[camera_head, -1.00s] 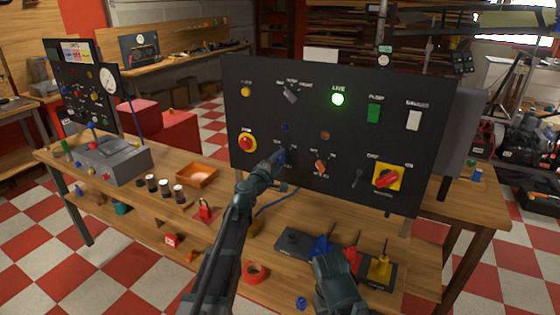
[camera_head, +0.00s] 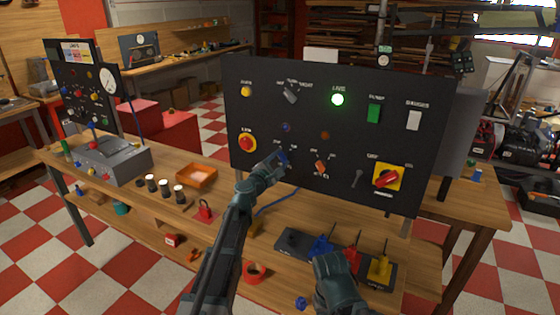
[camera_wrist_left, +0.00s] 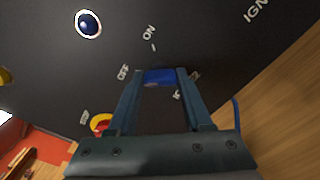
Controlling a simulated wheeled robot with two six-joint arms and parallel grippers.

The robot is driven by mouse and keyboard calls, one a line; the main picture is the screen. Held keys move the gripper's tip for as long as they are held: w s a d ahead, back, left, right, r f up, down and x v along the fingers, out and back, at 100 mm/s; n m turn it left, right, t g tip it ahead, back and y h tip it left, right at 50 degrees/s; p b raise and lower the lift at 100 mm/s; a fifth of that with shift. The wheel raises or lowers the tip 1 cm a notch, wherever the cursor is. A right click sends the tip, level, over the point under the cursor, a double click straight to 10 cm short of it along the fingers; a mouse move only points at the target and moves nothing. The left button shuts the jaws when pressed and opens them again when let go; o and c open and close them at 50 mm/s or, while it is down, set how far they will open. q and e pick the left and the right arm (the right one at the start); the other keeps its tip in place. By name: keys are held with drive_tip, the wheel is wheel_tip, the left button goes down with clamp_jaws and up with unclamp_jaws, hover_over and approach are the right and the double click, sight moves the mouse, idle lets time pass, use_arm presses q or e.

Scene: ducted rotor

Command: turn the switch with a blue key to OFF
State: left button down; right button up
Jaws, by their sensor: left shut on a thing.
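The black panel (camera_head: 340,78) stands upright on the wooden bench. The blue key (camera_head: 283,158) is low in the panel, left of the middle, at a switch with OFF and ON labels. My left gripper (camera_head: 279,161) is at the panel, its fingers shut on the blue key. In the left wrist view the blue key (camera_wrist_left: 159,77) sits between the fingertips, with OFF to the upper left and ON above. The fingers hide part of the switch. My right gripper (camera_head: 338,280) hangs low before the bench, and its fingertips cannot be made out.
A red key switch (camera_head: 320,167) is right of the blue one. A yellow-backed rotary switch (camera_head: 388,177) sits at the lower right, and a red stop button (camera_head: 247,143) at the left. A dark tray (camera_head: 294,240) holds coloured pieces near my right gripper.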

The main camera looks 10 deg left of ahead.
idle(0.5)
use_arm(q)
drive_tip(key=shift+c, duration=1.6)
unclamp_jaws()
drive_tip(key=v, duration=1.4)
